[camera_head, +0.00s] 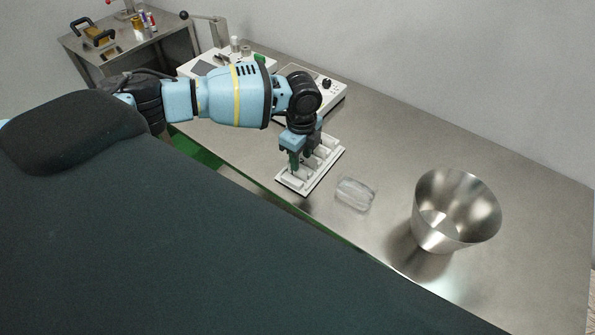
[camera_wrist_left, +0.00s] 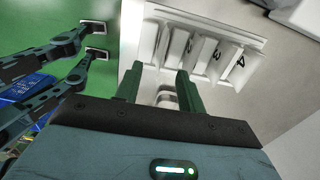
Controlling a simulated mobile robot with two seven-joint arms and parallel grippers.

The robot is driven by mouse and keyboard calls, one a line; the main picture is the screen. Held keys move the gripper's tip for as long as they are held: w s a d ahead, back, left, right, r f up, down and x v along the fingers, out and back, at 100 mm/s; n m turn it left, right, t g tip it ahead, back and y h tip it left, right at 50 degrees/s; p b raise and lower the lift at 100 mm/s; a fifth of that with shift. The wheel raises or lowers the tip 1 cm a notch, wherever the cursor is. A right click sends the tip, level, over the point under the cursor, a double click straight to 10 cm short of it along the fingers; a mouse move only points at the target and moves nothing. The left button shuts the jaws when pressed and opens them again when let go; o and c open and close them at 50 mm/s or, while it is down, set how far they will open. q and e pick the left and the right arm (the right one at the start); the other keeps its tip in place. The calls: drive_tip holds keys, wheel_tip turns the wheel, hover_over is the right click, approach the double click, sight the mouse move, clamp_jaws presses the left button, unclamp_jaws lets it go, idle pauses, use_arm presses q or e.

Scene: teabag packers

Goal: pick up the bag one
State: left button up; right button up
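A white tray (camera_head: 292,184) with several numbered slots stands on the steel table. In the left wrist view, the tray (camera_wrist_left: 130,50) shows pale upright pieces with dark marks; 3 (camera_wrist_left: 217,50) and 4 (camera_wrist_left: 240,61) can be read. Bag one cannot be made out for certain. My left gripper (camera_head: 300,160) points down over the tray's near part. In the left wrist view its two green fingers (camera_wrist_left: 160,88) are apart, with a small pale grey object (camera_wrist_left: 166,98) seen between them; contact cannot be told. My right gripper is not in view.
A clear plastic container (camera_head: 355,194) lies right of the tray, and a steel bucket (camera_head: 455,212) stands farther right. White devices (camera_head: 330,95) stand behind the arm. The back right of the table is clear.

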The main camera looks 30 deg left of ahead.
use_arm(q)
drive_tip(key=f, duration=0.2)
drive_tip(key=a+f, duration=0.1)
drive_tip(key=f, duration=0.1)
drive_tip(key=shift+a, duration=0.1)
drive_tip(key=shift+f, duration=0.55)
drive_tip(key=shift+c, duration=0.5)
clamp_jaws()
